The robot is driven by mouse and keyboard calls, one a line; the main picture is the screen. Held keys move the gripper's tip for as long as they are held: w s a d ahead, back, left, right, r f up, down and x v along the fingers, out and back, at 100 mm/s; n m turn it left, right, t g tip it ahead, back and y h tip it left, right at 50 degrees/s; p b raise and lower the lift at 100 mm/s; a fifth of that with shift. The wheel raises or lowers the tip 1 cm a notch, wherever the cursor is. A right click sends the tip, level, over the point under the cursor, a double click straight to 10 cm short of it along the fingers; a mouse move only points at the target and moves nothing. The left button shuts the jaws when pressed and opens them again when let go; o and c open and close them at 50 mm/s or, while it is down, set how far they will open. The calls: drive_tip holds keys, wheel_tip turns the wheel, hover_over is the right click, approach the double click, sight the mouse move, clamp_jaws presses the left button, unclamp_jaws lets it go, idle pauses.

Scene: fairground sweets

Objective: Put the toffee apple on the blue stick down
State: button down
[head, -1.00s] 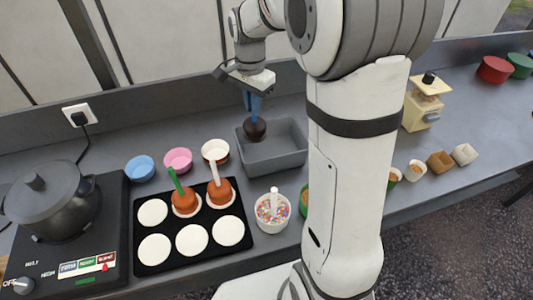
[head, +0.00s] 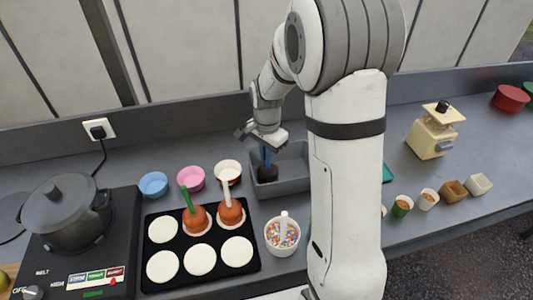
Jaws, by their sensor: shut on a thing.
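My gripper (head: 267,146) is shut on the blue stick (head: 267,158) of a dark brown toffee apple (head: 268,173). The apple hangs below the stick at the left part of a grey bin (head: 294,185). I cannot tell if it touches the bin's floor. A black tray (head: 207,281) with white discs stands in front to the left. An apple on a green stick (head: 196,219) and one on a white stick (head: 231,212) sit on its back middle and back right discs. The other discs, such as the front right one (head: 236,251), are bare.
Blue (head: 153,184), pink (head: 191,178) and white-rimmed (head: 228,172) bowls stand behind the tray. A sprinkle tub (head: 282,238) is right of it. A dark pot (head: 66,215) stands at left. My arm hides some counter; a cream scale (head: 433,138) is beyond it.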

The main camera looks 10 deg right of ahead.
drive_tip(key=shift+f, duration=0.2)
drive_tip(key=c, duration=1.5)
unclamp_jaws()
drive_tip(key=shift+o, duration=0.2)
drive_tip(key=shift+r, duration=0.1)
wheel_tip(320, 180, up, 12)
drive_tip(key=shift+r+b, duration=0.1)
drive_tip(key=shift+b, duration=0.3)
drive_tip(key=s+r+n+t, duration=0.1)
drive_tip(key=s+n+t, duration=0.2)
drive_tip(key=s+n, duration=0.8)
drive_tip(key=s+d, duration=0.1)
drive_tip(key=s, duration=0.9)
drive_tip(key=shift+s, duration=0.2)
